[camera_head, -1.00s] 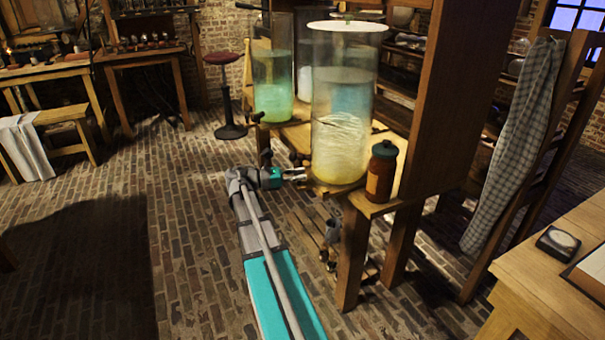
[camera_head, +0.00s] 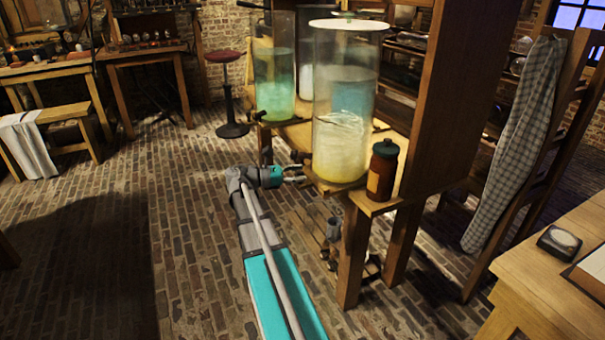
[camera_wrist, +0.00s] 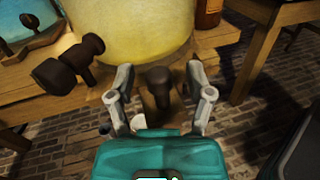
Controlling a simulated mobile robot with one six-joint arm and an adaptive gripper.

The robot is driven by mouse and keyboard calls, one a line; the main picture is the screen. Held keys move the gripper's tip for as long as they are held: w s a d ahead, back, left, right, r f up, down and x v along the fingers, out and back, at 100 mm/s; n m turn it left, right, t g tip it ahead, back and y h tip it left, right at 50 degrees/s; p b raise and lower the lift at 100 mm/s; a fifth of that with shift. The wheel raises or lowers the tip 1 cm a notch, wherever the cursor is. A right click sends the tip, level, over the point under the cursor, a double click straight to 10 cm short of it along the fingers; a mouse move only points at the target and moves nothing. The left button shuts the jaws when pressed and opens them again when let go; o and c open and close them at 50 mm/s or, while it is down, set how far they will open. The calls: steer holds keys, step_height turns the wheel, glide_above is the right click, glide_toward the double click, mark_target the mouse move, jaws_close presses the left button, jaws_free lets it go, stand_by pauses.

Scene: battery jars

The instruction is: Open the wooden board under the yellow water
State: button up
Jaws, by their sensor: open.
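The tall glass jar with the yellow water (camera_head: 342,150) stands on the wooden bench near its front corner. It fills the top of the wrist view (camera_wrist: 130,30). My gripper (camera_head: 297,174) is at the bench's front edge, just below and left of this jar. In the wrist view my gripper (camera_wrist: 160,88) is open, with its two fingers apart. A dark brown knob (camera_wrist: 158,90) lies between the fingers; I cannot tell whether they touch it. The wooden board's outline is not clear in either view; the knob's attachment is partly hidden.
A dark wooden tap (camera_wrist: 70,68) sticks out left of my fingers. A jar of green liquid (camera_head: 273,90) stands further left on the bench. A brown bottle (camera_head: 382,172) is right of the yellow jar. Bench legs (camera_head: 353,255) stand below; open brick floor (camera_head: 200,250) lies left.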

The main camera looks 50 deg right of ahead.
steer(key=v, duration=1.1)
steer(key=shift+a, duration=0.2)
steer(key=shift+a+f, duration=0.1)
stand_by(0.3)
steer(key=s+a+f+m+t+y, duration=0.2)
steer(key=a+f+m+t+y, duration=0.45)
steer(key=a+f, duration=0.95)
steer(key=s+a+f+m+t+y, duration=0.15)
steer(key=a+y, duration=0.25)
steer(key=a, duration=0.6)
steer(key=s+a+f+m+t+y, duration=0.1)
steer(key=s+a+m+t+y, duration=0.15)
steer(key=a, duration=0.75)
step_height(320, 180, up, 35)
steer(key=y+p, duration=0.1)
steer(key=p, duration=3.3)
steer(key=shift+a+n+p, duration=0.35)
steer(key=shift+f+t, duration=0.15)
steer(key=shift+t, duration=0.1)
